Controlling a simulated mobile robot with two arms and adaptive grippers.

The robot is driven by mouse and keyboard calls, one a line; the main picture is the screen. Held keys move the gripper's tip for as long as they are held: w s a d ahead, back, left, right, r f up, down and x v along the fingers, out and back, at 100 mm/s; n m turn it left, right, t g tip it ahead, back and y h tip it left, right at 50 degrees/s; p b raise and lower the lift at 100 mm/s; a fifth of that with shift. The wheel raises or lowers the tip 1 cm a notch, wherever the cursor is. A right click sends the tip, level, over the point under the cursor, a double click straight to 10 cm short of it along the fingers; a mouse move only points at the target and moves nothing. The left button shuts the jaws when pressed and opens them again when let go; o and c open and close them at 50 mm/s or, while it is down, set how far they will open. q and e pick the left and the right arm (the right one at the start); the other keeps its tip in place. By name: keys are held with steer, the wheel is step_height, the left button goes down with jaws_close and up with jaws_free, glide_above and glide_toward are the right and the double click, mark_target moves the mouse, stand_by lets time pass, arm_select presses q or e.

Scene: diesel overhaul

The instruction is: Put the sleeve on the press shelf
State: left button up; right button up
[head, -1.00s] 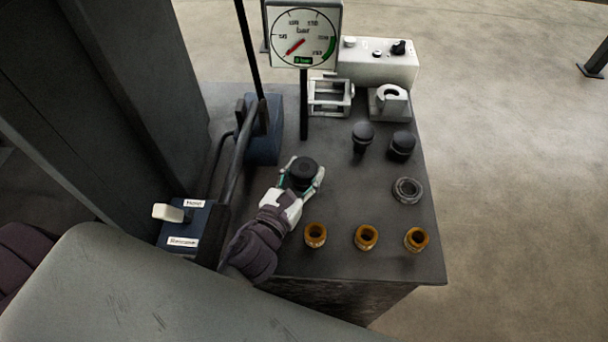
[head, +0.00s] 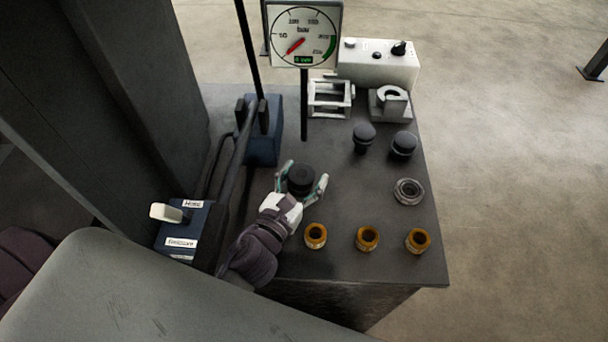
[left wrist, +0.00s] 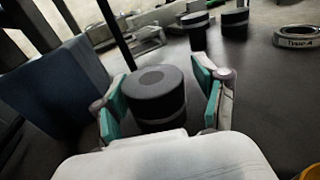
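A black cylinder (head: 300,179) with a grey band stands upright on the dark bench top (head: 345,195). My left gripper (head: 304,176) is open, with one green-padded finger on each side of the cylinder. In the left wrist view the cylinder (left wrist: 155,97) stands between the spread fingers, with gaps visible beside it. A grey ring (head: 408,191) lies at the right; it reads "Type A" in the left wrist view (left wrist: 299,38). Several orange-brown bushings (head: 315,236) stand along the front. I cannot tell which piece is the sleeve. My right gripper is not in view.
Two more black cylinders (head: 403,145) stand behind, near a grey slotted block (head: 391,104) and an open metal frame (head: 331,98). A pressure gauge (head: 302,36) stands on a post. A blue block with a lever (head: 263,140) is left of my gripper. The bench's middle is clear.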

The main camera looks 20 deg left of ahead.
arm_select(q)
steer(key=shift+s+f, duration=0.15)
steer(key=shift+f, duration=0.4)
steer(key=shift+r, duration=0.2)
steer(key=shift+r+p, duration=0.45)
steer(key=shift+p, duration=0.1)
steer(key=s+b, duration=0.1)
steer(key=s, duration=0.2)
steer(key=s+b, duration=0.1)
steer(key=s, duration=0.3)
steer(key=s+a+b, duration=0.1)
steer(key=s+b, duration=0.1)
steer(key=s, duration=0.1)
steer(key=shift+s+a+r, duration=0.1)
steer(key=shift+s+r, duration=0.15)
steer(key=shift+s, duration=0.05)
steer(key=shift+s+r, duration=0.3)
steer(key=shift+s, duration=0.25)
